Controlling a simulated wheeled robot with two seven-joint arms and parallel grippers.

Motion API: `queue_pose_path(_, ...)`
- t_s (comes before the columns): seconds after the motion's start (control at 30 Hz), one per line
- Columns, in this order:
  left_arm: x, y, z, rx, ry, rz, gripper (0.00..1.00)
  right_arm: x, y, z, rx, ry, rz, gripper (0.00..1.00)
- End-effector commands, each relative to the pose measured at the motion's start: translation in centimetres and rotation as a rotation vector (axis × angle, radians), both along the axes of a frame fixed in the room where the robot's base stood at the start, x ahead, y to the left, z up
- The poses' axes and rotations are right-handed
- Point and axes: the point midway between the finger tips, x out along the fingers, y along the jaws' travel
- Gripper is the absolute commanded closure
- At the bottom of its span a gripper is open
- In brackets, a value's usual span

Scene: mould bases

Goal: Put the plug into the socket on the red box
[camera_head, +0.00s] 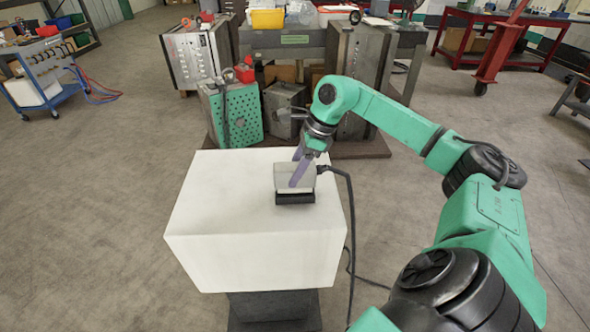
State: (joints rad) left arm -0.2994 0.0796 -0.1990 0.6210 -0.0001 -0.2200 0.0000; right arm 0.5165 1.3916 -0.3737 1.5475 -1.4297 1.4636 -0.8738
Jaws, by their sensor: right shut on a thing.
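The plug (282,178) has a grey housing with a black lower part, and a black cable (350,215) leaves its right side. It is at the right half of the white block's top; I cannot tell if it touches that top. My right gripper (298,178) reaches down from above and behind, its purple fingers shut on the plug's housing. A small red object (245,71) sits at the back on top of the unit with a green perforated face; I cannot make out a socket on it. My left gripper is not in view.
The white block (215,215) stands on a dark base (275,310), its top otherwise clear. Behind it are the green-faced unit (236,115), a grey mould block (285,108) and a workbench (290,40). The cable hangs over the block's right edge towards the floor.

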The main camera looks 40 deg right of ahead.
Motion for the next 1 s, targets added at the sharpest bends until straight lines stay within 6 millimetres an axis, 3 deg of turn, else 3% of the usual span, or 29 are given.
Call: queue_pose_path(1.0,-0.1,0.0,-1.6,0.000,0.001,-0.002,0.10,0.0,0.0,-1.9,0.001,-0.002,0.001,1.00)
